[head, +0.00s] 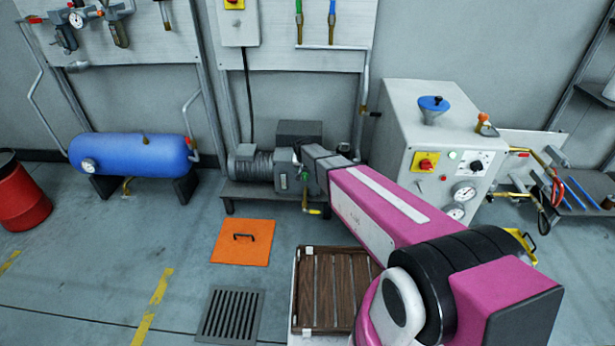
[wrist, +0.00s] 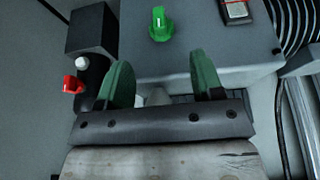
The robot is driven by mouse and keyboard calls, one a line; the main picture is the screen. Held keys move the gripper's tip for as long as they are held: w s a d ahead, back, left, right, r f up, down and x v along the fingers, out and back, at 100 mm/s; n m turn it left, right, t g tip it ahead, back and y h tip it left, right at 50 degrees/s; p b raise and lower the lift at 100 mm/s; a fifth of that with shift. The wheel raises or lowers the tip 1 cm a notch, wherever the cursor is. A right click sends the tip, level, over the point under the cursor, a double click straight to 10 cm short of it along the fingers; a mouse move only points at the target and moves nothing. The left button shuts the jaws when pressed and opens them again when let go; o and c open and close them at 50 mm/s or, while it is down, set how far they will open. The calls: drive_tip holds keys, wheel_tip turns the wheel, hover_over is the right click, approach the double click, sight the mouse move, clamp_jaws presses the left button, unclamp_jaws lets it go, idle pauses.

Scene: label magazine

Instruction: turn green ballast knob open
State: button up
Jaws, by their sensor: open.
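The green knob (wrist: 160,24) stands on the top part of a grey housing (wrist: 213,52) in the wrist view. A pale mark shows on its face. My gripper (wrist: 163,78) is open, with its two green fingers spread apart and nothing held between them. The knob lies beyond the fingertips, roughly in line with the gap and apart from both fingers. In the head view my pink arm reaches to the grey pump unit (head: 252,166) by the wall, and I cannot make out the knob there for sure.
In the wrist view a red handle (wrist: 72,84) sits left of my fingers, and a dark block (wrist: 91,28) stands above it. A ribbed dark part is at right. In the head view, a blue tank (head: 128,152) stands left and a white cabinet (head: 398,118) right.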

sight(305, 175)
drive_tip(key=x, duration=0.9)
drive_tip(key=c, duration=0.9)
